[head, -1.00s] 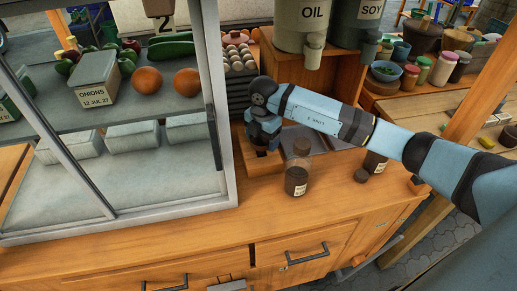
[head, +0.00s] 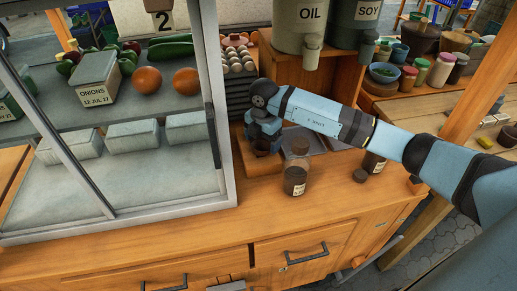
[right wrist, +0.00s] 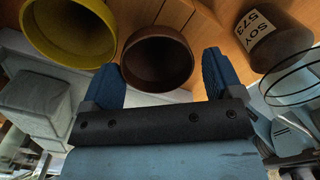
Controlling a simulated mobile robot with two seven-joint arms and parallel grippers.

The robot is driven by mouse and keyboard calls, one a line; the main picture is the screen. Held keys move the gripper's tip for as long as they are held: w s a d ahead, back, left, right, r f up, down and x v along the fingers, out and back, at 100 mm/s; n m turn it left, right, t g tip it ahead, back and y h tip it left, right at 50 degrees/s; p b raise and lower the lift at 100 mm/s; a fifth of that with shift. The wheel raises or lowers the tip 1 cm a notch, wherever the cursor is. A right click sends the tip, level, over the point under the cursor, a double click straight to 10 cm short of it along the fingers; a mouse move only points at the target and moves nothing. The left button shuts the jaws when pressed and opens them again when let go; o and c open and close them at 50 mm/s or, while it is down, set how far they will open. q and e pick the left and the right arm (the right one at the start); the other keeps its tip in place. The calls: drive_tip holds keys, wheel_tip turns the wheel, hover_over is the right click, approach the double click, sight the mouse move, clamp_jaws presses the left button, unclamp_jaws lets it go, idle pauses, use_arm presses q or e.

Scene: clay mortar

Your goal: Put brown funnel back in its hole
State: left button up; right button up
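The brown funnel shows in the right wrist view (right wrist: 158,62) as a round dark-brown rim between the two blue fingertips. In the head view it is mostly hidden, a small dark shape under my right gripper (head: 263,140). A wooden holder (head: 262,168) is just below it. My right gripper also shows in the right wrist view (right wrist: 162,78). Its fingers are apart on either side of the funnel, with a narrow gap visible on the right. Whether the funnel is seated in its hole is hidden. My left gripper is not in view.
A yellow funnel (right wrist: 70,35) is close to the left of the brown one. In the head view, a glass jar (head: 296,172) stands in front of my forearm, and a glass cabinet (head: 228,180) borders the left.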

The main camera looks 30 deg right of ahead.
drive_tip(key=shift+s+f, duration=0.15)
drive_tip(key=shift+f, duration=0.55)
drive_tip(key=r, duration=0.2)
drive_tip(key=w+r, duration=0.1)
drive_tip(key=r, duration=0.1)
drive_tip(key=shift+r, duration=0.1)
wheel_tip(320, 180, up, 11)
drive_tip(key=shift+s, duration=0.45)
